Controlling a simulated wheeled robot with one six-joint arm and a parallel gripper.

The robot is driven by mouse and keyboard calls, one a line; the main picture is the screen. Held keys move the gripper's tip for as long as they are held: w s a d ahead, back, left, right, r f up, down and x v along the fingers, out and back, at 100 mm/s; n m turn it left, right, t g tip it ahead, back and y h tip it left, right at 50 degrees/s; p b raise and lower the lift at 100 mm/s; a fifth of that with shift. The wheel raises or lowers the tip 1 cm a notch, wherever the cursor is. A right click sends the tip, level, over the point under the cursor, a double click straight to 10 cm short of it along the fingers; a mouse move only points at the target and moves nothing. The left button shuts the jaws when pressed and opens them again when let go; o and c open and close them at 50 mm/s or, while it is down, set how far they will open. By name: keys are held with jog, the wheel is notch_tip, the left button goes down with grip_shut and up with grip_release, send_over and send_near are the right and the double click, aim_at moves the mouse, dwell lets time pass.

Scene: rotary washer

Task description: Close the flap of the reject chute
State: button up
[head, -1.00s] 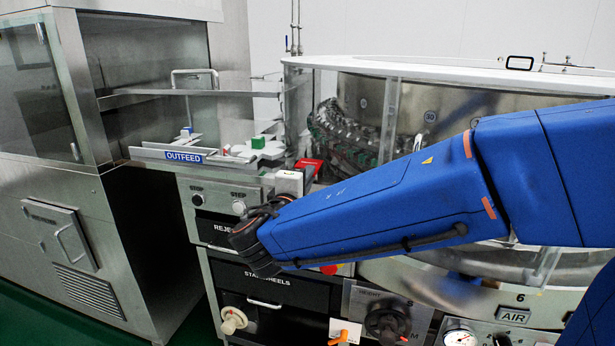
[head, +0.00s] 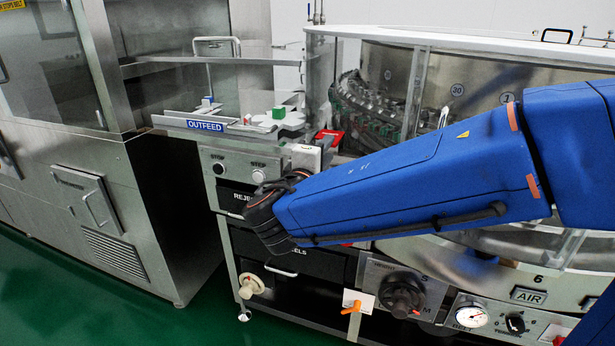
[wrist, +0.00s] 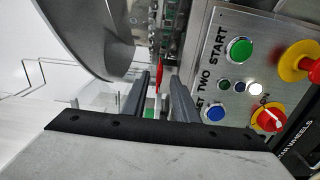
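The black panel with the partly covered label "REJE" (head: 236,199), which appears to be the reject chute, is on the machine front in the head view, below the STOP and STEP buttons. My wrist hides its right part, and I cannot tell how the flap stands. My gripper's two dark fingers (wrist: 162,100) show apart in the wrist view with nothing held between them. They point toward the machine, left of the START panel (wrist: 240,80). In the head view my wrist overlaps the panel's right edge, and the fingers cannot be made out. The chute is not recognisable in the wrist view.
The OUTFEED ledge (head: 205,126) juts out above the panel. A black star wheels drawer (head: 300,267) lies below, with a pale knob (head: 250,285) and an orange lever (head: 352,307) lower down. A steel cabinet (head: 150,220) stands left. Green floor (head: 200,320) is free in front.

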jog(key=v, duration=1.5)
jog(key=shift+s, duration=0.15)
jog(key=w+d+f+m+g+h, duration=0.15)
jog(key=d+f+g, duration=0.25)
jog(key=d, duration=0.6)
jog(key=d+f+m+g+h, duration=0.1)
jog(key=d+f+m+g, duration=0.25)
jog(key=d, duration=0.65)
jog(key=s+d+f+m+g+y, duration=0.4)
jog(key=s+d+f+m+y, duration=0.4)
jog(key=s, duration=0.5)
jog(key=shift+d+f+m+g+y, duration=0.35)
jog(key=shift+d+f+m, duration=0.05)
jog(key=shift+d+f, duration=0.55)
jog(key=shift+o, duration=0.2)
